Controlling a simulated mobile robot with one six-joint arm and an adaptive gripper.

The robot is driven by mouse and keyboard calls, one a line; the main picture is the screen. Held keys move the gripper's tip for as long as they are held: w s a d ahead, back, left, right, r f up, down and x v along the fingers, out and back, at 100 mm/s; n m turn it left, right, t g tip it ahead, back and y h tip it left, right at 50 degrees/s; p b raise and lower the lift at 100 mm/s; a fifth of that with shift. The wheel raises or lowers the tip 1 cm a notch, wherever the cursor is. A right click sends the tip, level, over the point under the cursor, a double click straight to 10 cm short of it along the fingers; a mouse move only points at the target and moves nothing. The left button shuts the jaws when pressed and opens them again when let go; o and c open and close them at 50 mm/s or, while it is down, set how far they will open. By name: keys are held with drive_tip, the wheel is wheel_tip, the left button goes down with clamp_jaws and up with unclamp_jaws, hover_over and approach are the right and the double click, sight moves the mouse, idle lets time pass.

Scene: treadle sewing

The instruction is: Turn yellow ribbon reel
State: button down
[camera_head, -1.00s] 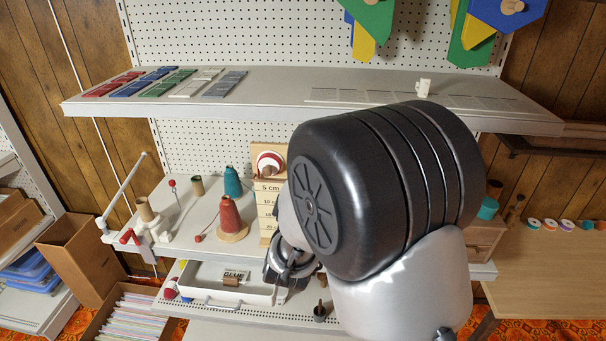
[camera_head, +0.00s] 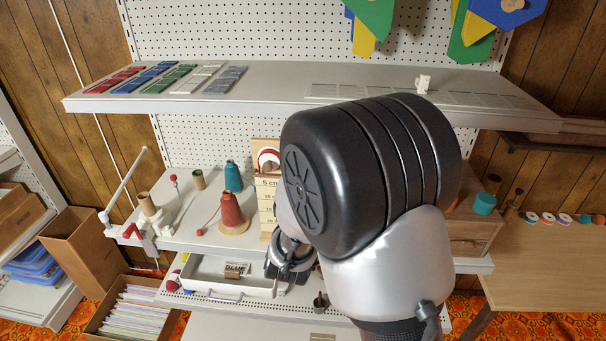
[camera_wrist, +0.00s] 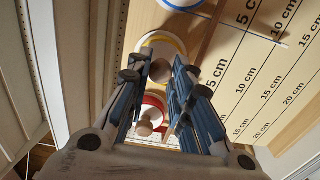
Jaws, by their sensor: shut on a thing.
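The yellow ribbon reel (camera_wrist: 172,42) shows in the wrist view as a white disc with a yellow rim and a round wooden knob (camera_wrist: 160,71). My gripper (camera_wrist: 160,74) has its two blue-grey fingers on either side of this knob and is shut on it. A red-rimmed reel (camera_wrist: 155,102) with its own knob lies between the fingers, nearer the palm. A blue-rimmed reel (camera_wrist: 181,3) is cut off at the top edge.
A wooden board (camera_wrist: 262,62) with centimetre marks carries the reels. In the head view, a red thread cone (camera_head: 232,212) and a teal cone (camera_head: 233,177) stand left of the board. A white tray (camera_head: 213,289) sits below. The upper shelf (camera_head: 290,82) overhangs.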

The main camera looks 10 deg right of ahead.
drive_tip(key=c, duration=1.4)
unclamp_jaws()
drive_tip(key=v, duration=0.7)
drive_tip(key=shift+s, duration=0.25)
drive_tip(key=shift+w+a, duration=0.1)
